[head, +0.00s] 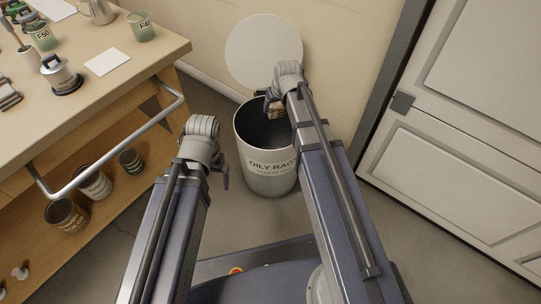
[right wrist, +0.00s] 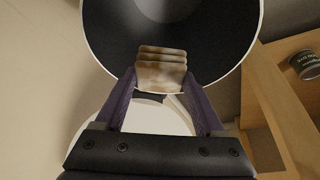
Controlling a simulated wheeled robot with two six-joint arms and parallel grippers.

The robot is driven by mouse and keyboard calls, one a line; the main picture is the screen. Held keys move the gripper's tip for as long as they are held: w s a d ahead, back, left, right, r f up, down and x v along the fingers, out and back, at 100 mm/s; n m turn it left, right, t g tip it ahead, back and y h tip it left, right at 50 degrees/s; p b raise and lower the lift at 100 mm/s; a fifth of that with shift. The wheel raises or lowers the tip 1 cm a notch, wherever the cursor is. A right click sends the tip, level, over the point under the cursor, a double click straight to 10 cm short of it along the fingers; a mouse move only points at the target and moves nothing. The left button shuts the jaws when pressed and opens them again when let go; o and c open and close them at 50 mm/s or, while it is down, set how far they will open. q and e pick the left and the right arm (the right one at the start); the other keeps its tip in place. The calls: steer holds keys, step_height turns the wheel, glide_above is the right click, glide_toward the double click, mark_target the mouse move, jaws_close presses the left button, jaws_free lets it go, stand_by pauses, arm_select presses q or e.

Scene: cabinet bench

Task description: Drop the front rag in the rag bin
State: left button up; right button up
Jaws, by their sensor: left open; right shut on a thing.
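The rag bin (head: 268,180) is a light can lettered "OILY RAGS" with a dark inside, standing on the floor by the wall. A round white disc (head: 262,45), which looks like its raised lid, is behind its mouth. My right gripper (head: 272,101) is shut on a folded, brown-stained rag (right wrist: 161,70). The rag is over the bin's open mouth in the right wrist view, where the bin's rim (right wrist: 256,52) curves around it. The arm hides part of the bin in the head view. My left gripper (head: 224,178) is open, left of the bin, its fingers barely visible.
A wooden bench (head: 120,75) with a metal rail (head: 110,150) stands at left, with jars and a white card on top. Several cans sit on its lower shelf (head: 100,225). A white panelled door (head: 450,150) is at right.

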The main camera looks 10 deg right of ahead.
mark_target(276, 117)
step_height(276, 117, down, 6)
steer(key=b, duration=0.5)
steer(key=shift+r, duration=0.15)
steer(key=o, duration=1.2)
steer(key=shift+c, duration=0.2)
steer(key=shift+r, duration=0.1)
steer(key=p+v, duration=0.7)
steer(key=shift+s+r, duration=0.15)
steer(key=shift+r, duration=0.25)
steer(key=shift+f, duration=0.15)
